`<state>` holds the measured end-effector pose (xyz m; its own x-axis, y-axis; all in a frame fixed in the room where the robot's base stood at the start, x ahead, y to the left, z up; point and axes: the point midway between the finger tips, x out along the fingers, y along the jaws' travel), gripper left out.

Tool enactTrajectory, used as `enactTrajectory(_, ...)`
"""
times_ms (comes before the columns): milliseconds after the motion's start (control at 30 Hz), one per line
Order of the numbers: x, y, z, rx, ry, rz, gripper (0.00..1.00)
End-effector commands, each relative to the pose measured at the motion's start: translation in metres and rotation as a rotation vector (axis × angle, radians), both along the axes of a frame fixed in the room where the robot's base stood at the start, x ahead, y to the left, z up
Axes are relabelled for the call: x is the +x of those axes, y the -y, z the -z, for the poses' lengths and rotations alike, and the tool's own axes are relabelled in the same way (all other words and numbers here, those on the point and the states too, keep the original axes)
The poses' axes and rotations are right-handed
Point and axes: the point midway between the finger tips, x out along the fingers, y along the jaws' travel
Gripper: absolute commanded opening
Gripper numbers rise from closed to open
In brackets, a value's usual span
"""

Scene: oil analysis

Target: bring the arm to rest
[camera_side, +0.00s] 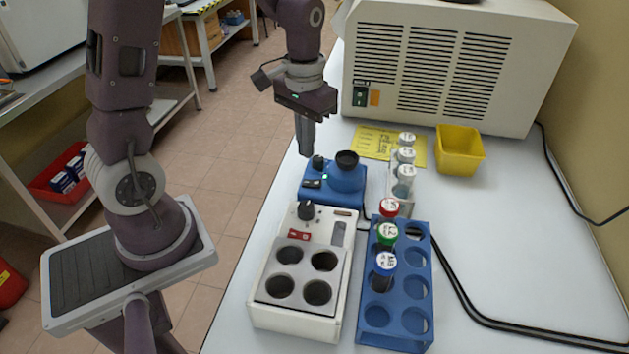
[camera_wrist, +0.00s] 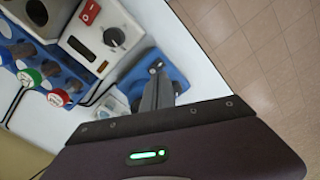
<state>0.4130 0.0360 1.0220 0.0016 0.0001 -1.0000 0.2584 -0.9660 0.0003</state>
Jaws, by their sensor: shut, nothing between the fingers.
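My gripper (camera_side: 305,140) hangs from the arm at the upper middle of the side view, pointing down. Its fingers are together with nothing between them. It is above and behind the blue mixer (camera_side: 335,181) with a black cup on top, apart from it as far as I can tell. In the wrist view the shut fingers (camera_wrist: 158,88) stand in front of the blue mixer (camera_wrist: 150,70) and hide part of it.
A white heating block (camera_side: 262,310) with empty wells stands in front. Beside it a blue rack (camera_side: 415,290) holds red, green and blue capped vials. White capped vials (camera_side: 405,165), a yellow bin (camera_side: 459,150) and a large beige machine (camera_side: 450,65) stand behind.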

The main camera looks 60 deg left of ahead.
Motion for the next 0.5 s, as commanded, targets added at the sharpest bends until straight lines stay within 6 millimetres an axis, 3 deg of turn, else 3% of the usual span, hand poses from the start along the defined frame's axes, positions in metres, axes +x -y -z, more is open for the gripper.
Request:
enactTrajectory(67, -0.004, 0.007, -0.016, 0.004, 0.034, 0.016, 0.00)
enactTrajectory(167, -0.026, 0.028, -0.061, 0.016, 0.134, 0.068, 0.00)
enactTrajectory(300, -0.083, 0.061, -0.115, 0.038, 0.298, 0.160, 0.00)
enactTrajectory(400, -0.120, 0.074, -0.131, 0.051, 0.394, 0.211, 0.00)
enactTrajectory(500, -0.145, 0.080, -0.136, 0.059, 0.456, 0.243, 0.00)
